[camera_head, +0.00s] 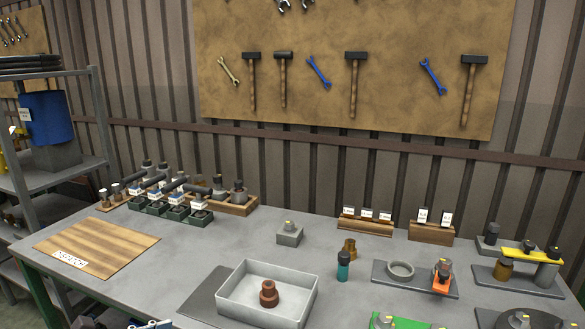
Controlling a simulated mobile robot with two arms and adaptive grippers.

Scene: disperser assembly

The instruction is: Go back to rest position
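The grey workbench (215,232) fills the lower part of the picture. On it are a wooden board (95,240) with a white label at the left and a white tray (240,302) holding a reddish-brown stepped part (268,292). A teal and dark cylinder (343,266) and a brass part (349,247) stand right of the tray. A grey plate (410,288) carries a grey ring (400,270) and an orange part (441,277).
Dark green bins (175,212) and a wooden rack of parts (238,206) stand at the back left. Wooden label holders (366,226) stand at the back. A yellow-topped assembly (530,254) is at the right. A metal shelf (60,175) stands left of the bench. Tools hang on a board (400,60).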

